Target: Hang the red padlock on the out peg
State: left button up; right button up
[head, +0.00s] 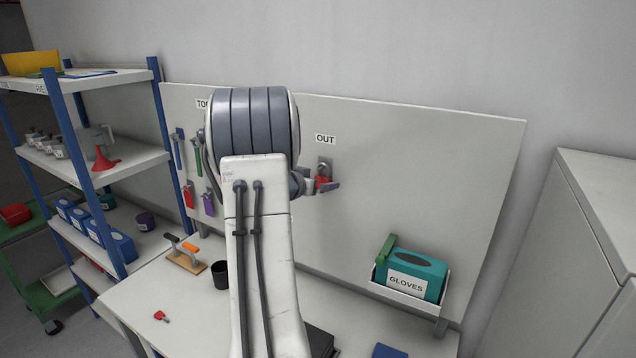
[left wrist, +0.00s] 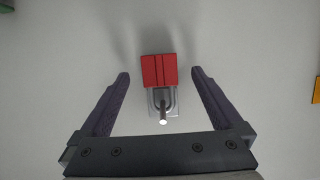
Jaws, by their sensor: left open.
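The red padlock (head: 322,183) is at the board below the OUT label (head: 325,139). In the left wrist view the red padlock's body (left wrist: 159,71) lies between the fingers, and its grey shackle (left wrist: 154,98) appears looped around the metal out peg (left wrist: 163,112). My left gripper (head: 326,186) is at the padlock, its dark fingers on either side. In the left wrist view the left gripper (left wrist: 160,82) is open, with a gap between each finger and the padlock. In the head view my arm hides part of the board. My right gripper is not in view.
Several tools and tags hang on the board's left, including a red tag (head: 188,195). A glove box (head: 411,275) sits in a holder at lower right. A black cup (head: 220,274) and a small red item (head: 160,316) are on the bench. Shelves stand left.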

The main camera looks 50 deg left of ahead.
pick_arm(q)
jog(key=s+d+p, duration=0.1)
jog(key=s+d, duration=0.2)
jog(key=s, duration=0.6)
jog(key=shift+s, duration=0.3)
dwell(0.5)
dwell(0.5)
jog(key=w+d+f+g, duration=0.2)
jog(key=w+d, duration=0.1)
jog(key=d, duration=0.3)
jog(key=w+d+f+g, duration=0.2)
jog(key=w+d+f, duration=0.1)
jog(key=d, duration=0.3)
jog(key=s+d+f+m+g+h, duration=0.1)
jog(key=d+f+g, duration=0.1)
jog(key=d, duration=0.5)
jog(key=s+d+f+m+g+h, duration=0.1)
jog(key=s+d+f, duration=0.15)
jog(key=d, duration=0.35)
jog(key=s+d+f+m+g+h+b, duration=0.1)
jog(key=s+d+f+m+g+b, duration=0.2)
jog(key=s+d, duration=0.7)
jog(key=s+d+f+m+g+h+b, duration=0.2)
jog(key=s+d+f+m+b, duration=0.4)
jog(key=s+d+b, duration=0.4)
jog(key=s+d+f+g, duration=0.1)
jog(key=d, duration=0.4)
jog(key=shift+s+d, duration=0.15)
